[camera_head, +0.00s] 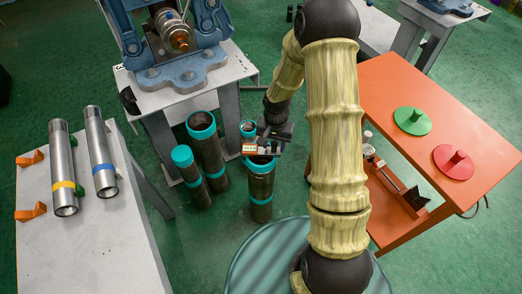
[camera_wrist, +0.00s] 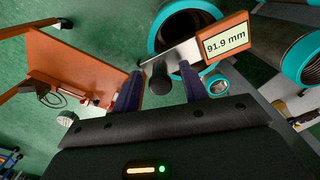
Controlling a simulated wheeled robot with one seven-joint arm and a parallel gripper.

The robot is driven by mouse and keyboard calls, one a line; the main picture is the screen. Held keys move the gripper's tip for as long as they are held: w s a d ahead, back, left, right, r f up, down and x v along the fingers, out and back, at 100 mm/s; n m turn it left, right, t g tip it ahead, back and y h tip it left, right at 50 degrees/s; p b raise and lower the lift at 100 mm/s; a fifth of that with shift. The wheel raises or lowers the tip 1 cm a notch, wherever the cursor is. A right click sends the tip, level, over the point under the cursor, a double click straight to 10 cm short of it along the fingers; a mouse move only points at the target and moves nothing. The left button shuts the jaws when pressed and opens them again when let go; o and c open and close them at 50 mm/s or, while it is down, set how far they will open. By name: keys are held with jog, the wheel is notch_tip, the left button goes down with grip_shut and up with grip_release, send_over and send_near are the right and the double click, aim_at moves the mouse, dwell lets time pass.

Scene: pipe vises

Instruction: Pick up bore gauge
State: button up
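The bore gauge has an orange-framed display (camera_wrist: 225,44) reading 91.9 mm, a grey plate and a dark round handle (camera_wrist: 158,80). In the wrist view its plate crosses in front of the mouth of a teal-rimmed pipe. In the head view its display (camera_head: 249,148) shows just above the standing pipes. My gripper (camera_wrist: 160,82) has its two fingers apart, one on each side of the handle, with visible gaps. In the head view my gripper (camera_head: 274,134) is small and dark. Whether the gauge rests on the pipe is unclear.
Several dark pipes with teal rims (camera_head: 261,190) stand on the green floor. An orange table (camera_head: 445,125) at right holds a green disc (camera_head: 412,121) and a red disc (camera_head: 453,162). A grey table (camera_head: 85,245) at left holds two steel pipes. A blue vise (camera_head: 175,70) stands behind.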

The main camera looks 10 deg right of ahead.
grip_shut()
notch_tip(320, 180, up, 10)
jog(key=shift+r+p, duration=0.1)
jog(key=shift+p, duration=0.85)
notch_tip(320, 180, down, 6)
jog(key=w+n, duration=0.2)
jog(key=n, duration=0.3)
jog(key=shift+r, duration=0.15)
